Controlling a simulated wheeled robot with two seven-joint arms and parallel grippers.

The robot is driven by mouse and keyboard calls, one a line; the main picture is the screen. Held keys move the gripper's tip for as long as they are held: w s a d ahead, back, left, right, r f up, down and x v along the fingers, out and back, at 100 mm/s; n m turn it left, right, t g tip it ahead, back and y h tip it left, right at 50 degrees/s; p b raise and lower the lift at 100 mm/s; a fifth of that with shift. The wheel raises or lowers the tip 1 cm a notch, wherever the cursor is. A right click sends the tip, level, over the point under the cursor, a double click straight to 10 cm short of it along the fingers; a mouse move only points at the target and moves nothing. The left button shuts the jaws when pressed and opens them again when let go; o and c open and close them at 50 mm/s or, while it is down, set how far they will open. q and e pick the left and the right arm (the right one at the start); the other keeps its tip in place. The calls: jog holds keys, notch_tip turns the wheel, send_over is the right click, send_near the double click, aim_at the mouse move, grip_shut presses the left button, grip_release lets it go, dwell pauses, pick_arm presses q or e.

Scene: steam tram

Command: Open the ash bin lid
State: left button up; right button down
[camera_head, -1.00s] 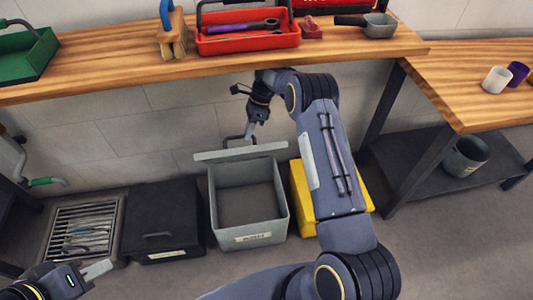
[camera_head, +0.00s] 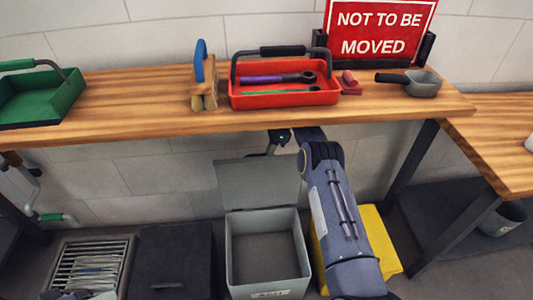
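A grey open-topped bin (camera_head: 268,294) stands on the floor below the bench; its front label is too small to read. Its grey lid (camera_head: 258,183) is swung up and stands nearly upright at the back rim. The inside of the bin looks empty. My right arm reaches in over the bin's right side. My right gripper (camera_head: 268,146) is above and behind the lid, under the bench's front edge, largely hidden; its fingers are not clear. My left gripper (camera_head: 92,295) is cut off at the bottom left, away from the bin.
A dark lidded box (camera_head: 170,262) and a floor grate (camera_head: 90,265) are left of the bin. A yellow box (camera_head: 376,235) is to its right. The wooden bench (camera_head: 140,112) overhangs behind, carrying a red tool tray (camera_head: 285,98) and a red "NOT TO BE MOVED" sign (camera_head: 380,30).

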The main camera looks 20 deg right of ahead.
jog(key=shift+s+d+f, duration=0.2)
jog(key=shift+s+f, duration=0.05)
jog(key=shift+f, duration=0.4)
jog(key=c, duration=1.5)
grip_release()
jog(key=shift+o, duration=0.2)
jog(key=shift+r, duration=0.1)
